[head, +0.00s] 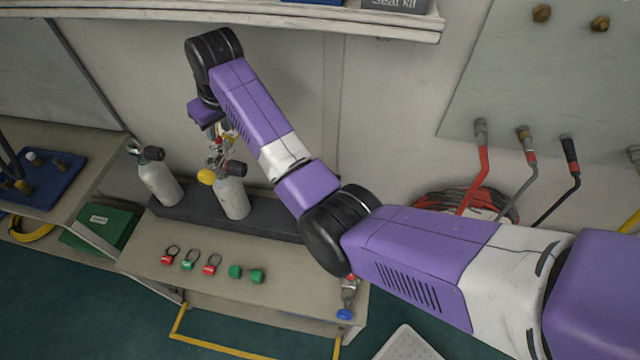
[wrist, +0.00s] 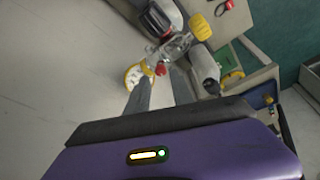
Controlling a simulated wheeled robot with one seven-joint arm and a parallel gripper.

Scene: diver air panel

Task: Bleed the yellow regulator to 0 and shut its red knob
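The yellow regulator, a metal body with a yellow hand knob (head: 206,177), sits at the top of a grey cylinder (head: 233,198) on the bench. In the wrist view its yellow knob (wrist: 201,27) is at upper right and a yellow-rimmed gauge (wrist: 137,77) is at left. A small red knob (wrist: 161,69) shows on the near side of the body. My gripper (wrist: 161,78) is open, with its two fingertips at either side of the red knob and a visible gap to it. In the head view my wrist hides part of the regulator. The gauge reading is too small to read.
Another cylinder (head: 160,182) stands to the left. Red and green tags (head: 189,260) and green blocks (head: 235,271) lie along the bench front (head: 140,262). A blue-knobbed regulator (head: 346,300) is at the bench's right end. A shelf (head: 250,12) runs above; hoses hang at right.

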